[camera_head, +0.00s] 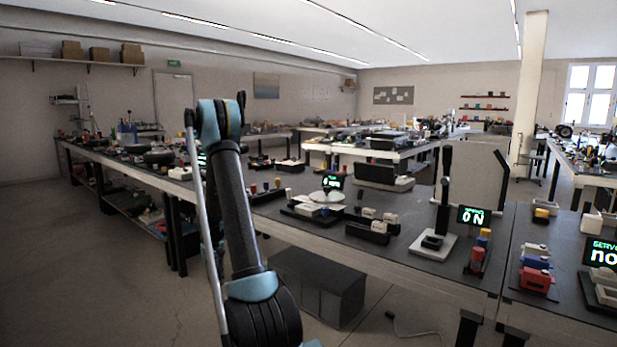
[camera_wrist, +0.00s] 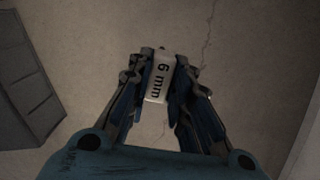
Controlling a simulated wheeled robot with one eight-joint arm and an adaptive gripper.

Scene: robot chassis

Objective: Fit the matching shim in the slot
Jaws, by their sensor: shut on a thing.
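In the wrist view my gripper (camera_wrist: 161,68) is shut on a pale shim (camera_wrist: 159,88) marked "6 mm". The shim is between the two fingers, with bare floor below it. In the head view my arm rises in front of the bench, and I cannot make out the gripper or shim there. On the bench a dark rack (camera_head: 368,233) holds small pale blocks (camera_head: 390,219) that look like shims. To its left is a low fixture (camera_head: 313,213) with pale parts, near a small display (camera_head: 333,181) whose text is too small to read surely. I cannot make out the slot.
A lever device (camera_head: 436,243) stands on the bench beside a display (camera_head: 473,216) reading "ON". Red, blue and yellow parts (camera_head: 537,270) lie on the right bench. A dark cabinet (camera_head: 322,285) stands under the bench and also shows in the wrist view (camera_wrist: 25,85). Floor at left is clear.

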